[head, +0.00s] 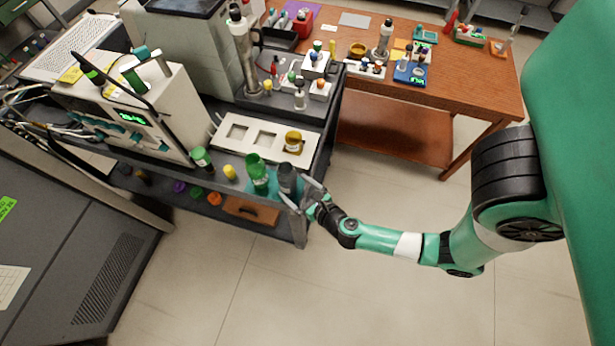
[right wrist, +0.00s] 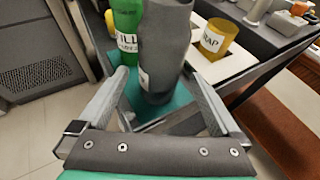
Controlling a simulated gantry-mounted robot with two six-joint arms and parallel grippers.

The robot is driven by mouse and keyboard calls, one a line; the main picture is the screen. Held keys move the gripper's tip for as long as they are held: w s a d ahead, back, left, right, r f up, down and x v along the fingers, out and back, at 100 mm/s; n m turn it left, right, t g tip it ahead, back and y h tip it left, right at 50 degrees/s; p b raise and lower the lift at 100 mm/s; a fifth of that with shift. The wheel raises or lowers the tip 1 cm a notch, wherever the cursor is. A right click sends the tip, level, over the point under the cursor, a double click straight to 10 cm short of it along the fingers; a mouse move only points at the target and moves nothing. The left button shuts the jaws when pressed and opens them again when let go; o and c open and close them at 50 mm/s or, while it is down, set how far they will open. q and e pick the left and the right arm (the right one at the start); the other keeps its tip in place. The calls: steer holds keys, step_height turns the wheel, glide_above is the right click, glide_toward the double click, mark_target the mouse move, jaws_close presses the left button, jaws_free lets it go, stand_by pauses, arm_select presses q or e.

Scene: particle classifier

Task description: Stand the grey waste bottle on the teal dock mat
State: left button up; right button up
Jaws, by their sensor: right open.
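The grey waste bottle (head: 287,178) stands at the front right corner of the dark cart in the head view. In the right wrist view the grey bottle (right wrist: 165,50) is upright, its label mostly turned away. The teal dock mat (right wrist: 150,117) shows beneath and around its base; whether the base rests fully on it I cannot tell. My right gripper (head: 301,197) is at the bottle. In the right wrist view its open fingers (right wrist: 155,78) lie on either side of the bottle, with gaps visible. My left gripper is not in view.
A green bottle (head: 257,173) stands close to the left of the grey one. A yellow jar (head: 293,141) sits in a white holder plate (head: 260,153) behind. A green-capped bottle (head: 201,158) is farther left. Open floor lies in front of the cart.

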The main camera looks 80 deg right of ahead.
steer(key=v, duration=0.7)
steer(key=shift+s+a+r, duration=0.15)
steer(key=shift+s+r, duration=0.05)
steer(key=w+a+r+n+t+y, duration=0.1)
steer(key=w+a+r+n+t, duration=0.4)
steer(key=r, duration=0.5)
steer(key=w+a+r+n+t+y, duration=0.25)
steer(key=w+r, duration=0.45)
steer(key=r, duration=0.4)
steer(key=w+a+r+n+t+y, duration=0.1)
steer(key=w+a+r+n+t, duration=0.45)
steer(key=r, duration=0.45)
steer(key=a+r+n+t+y, duration=0.1)
steer(key=a+r+n+y, duration=0.2)
steer(key=r+n+y, duration=0.7)
steer(key=a+r+n+t+y, duration=0.1)
steer(key=a+r+n+y, duration=0.35)
steer(key=r+n, duration=1.15)
steer(key=s+d+r+n+t+h, duration=0.1)
steer(key=d+r+n+h, duration=0.4)
steer(key=d+r+h, duration=0.3)
steer(key=shift+d+r+n+t+h, duration=0.2)
steer(key=shift+r+n+t+h, duration=0.1)
steer(key=shift+r+h, duration=0.3)
